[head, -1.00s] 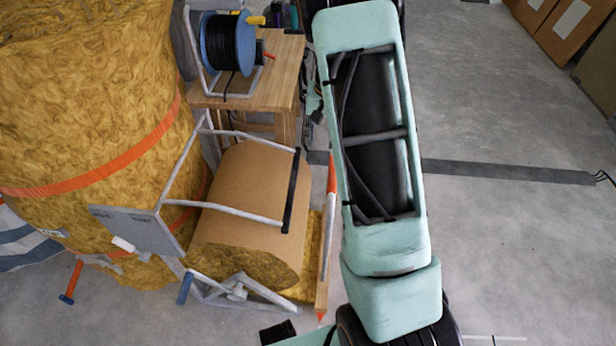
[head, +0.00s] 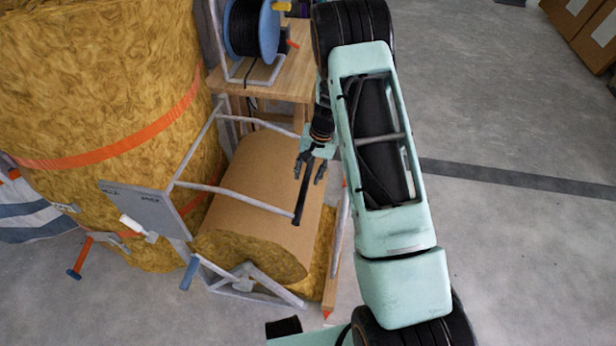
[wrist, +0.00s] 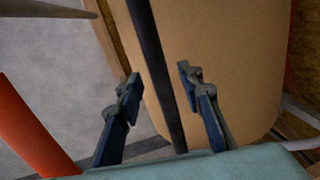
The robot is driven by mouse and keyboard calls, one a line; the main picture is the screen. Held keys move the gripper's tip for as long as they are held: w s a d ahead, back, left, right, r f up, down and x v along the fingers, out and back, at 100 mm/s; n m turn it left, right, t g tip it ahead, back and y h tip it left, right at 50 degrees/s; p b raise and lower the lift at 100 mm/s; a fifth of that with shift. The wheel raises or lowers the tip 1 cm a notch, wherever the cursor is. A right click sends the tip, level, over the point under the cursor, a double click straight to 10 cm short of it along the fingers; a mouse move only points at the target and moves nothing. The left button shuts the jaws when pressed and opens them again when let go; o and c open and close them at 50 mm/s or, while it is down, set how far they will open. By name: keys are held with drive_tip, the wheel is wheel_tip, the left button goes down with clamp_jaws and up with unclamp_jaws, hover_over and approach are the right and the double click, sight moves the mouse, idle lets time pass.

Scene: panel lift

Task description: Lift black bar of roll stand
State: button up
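The black bar (head: 305,190) joins the ends of the grey frame of the roll stand (head: 240,199), in front of a brown paper-faced roll (head: 262,180). In the wrist view the black bar (wrist: 156,70) runs from the top edge down between my two fingers. My gripper (head: 311,168) is at the upper part of the bar in the head view, with a finger on each side. It is open in the wrist view (wrist: 158,85), with a gap between the bar and each finger. I cannot tell how far the fingertips are from the bar in depth.
A wooden table (head: 290,80) with a blue cable reel (head: 252,28) stands behind the roll. A large yellow wool roll with an orange strap (head: 120,148) fills the left.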

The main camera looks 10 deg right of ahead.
drive_tip(key=shift+f, duration=0.3)
clamp_jaws()
idle(0.3)
